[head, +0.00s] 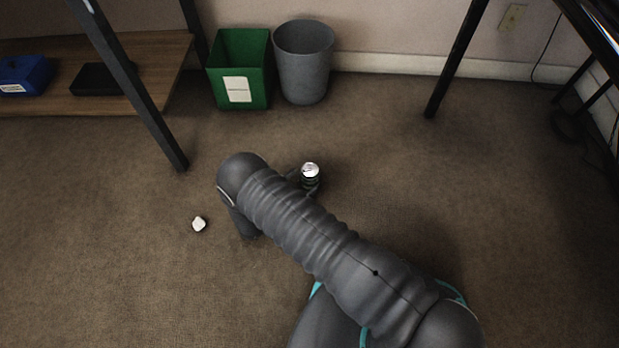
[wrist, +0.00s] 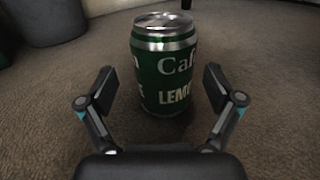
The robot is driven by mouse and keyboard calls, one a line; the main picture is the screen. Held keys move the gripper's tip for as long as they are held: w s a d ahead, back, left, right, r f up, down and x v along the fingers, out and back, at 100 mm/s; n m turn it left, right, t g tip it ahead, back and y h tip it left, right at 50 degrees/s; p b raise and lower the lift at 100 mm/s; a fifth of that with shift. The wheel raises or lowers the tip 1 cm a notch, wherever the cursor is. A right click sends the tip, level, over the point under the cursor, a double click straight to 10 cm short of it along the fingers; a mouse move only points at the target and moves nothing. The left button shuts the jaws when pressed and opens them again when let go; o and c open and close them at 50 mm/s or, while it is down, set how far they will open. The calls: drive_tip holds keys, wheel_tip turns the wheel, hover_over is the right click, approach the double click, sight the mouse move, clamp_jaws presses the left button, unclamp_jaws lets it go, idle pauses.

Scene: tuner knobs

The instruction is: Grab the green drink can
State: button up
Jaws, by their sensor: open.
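The green drink can (wrist: 164,68) has a silver top and white lettering, and stands upright on the carpet in the wrist view. My gripper (wrist: 158,88) is open, with one finger to the left of the can and one to the right. The can is just ahead of and partly between the fingertips, and I see gaps on both sides. In the head view the can's silver top (head: 310,170) shows beside my arm. My arm hides most of the gripper there.
A green bin (head: 240,68) and a grey bin (head: 304,62) stand by the back wall. A small white crumpled thing (head: 198,224) lies on the carpet left of my arm. Dark table legs stand at left and right. The carpet around the can is clear.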

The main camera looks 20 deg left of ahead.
sight(314, 174)
drive_tip(key=shift+d+x, duration=0.2)
drive_tip(key=shift+x, duration=2.45)
drive_tip(key=shift+s+f, duration=0.1)
drive_tip(key=shift+f, duration=0.05)
drive_tip(key=shift+c, duration=0.2)
drive_tip(key=c, duration=0.8)
